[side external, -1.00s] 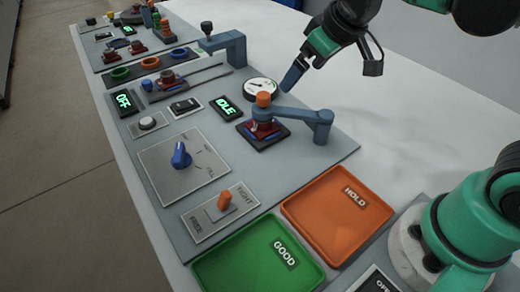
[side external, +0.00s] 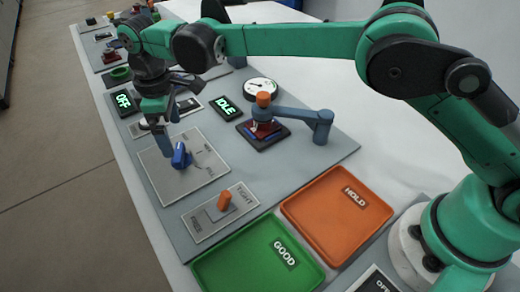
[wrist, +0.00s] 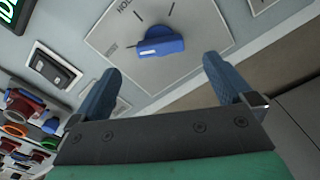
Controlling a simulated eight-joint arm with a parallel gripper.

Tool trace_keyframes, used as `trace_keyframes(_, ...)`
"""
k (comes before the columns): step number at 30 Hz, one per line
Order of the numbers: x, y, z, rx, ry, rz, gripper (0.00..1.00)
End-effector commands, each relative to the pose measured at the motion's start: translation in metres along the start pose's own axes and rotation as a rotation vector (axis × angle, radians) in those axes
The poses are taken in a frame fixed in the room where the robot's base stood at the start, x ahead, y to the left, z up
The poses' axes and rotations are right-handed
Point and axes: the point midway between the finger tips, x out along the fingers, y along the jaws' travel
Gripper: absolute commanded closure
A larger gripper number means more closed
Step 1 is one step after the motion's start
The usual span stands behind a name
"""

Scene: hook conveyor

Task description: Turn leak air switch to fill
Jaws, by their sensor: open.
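The leak air switch is a blue knob (side external: 181,156) on a light grey square plate (side external: 160,183). In the wrist view the blue knob (wrist: 161,42) lies nearly level across its plate (wrist: 110,45), with a white mark toward its left end. A HOLD label shows partly above it; the other labels are too small or cut off to read. My gripper (side external: 167,135) is over the plate, close to the knob. In the wrist view my gripper (wrist: 162,66) is open and empty, one finger on either side of the knob with gaps; I cannot tell any contact.
An orange toggle (side external: 224,201) stands on a smaller plate nearby. A blue clamp arm (side external: 318,122) stands at right. The orange HOLD tray (side external: 300,218) and green GOOD tray (side external: 212,272) are in front, empty. A black rocker switch (wrist: 52,68) is at left in the wrist view.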

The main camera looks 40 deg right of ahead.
Motion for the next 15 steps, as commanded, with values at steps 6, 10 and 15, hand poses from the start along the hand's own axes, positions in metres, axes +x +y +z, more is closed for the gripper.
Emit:
trace_keyframes(6,0.030,0.000,0.000,-0.001,-0.001,-0.001,0.00)
trace_keyframes(10,0.045,0.000,0.000,0.000,0.000,0.000,0.00)
trace_keyframes(15,0.054,0.000,0.000,0.000,0.000,0.000,0.00)
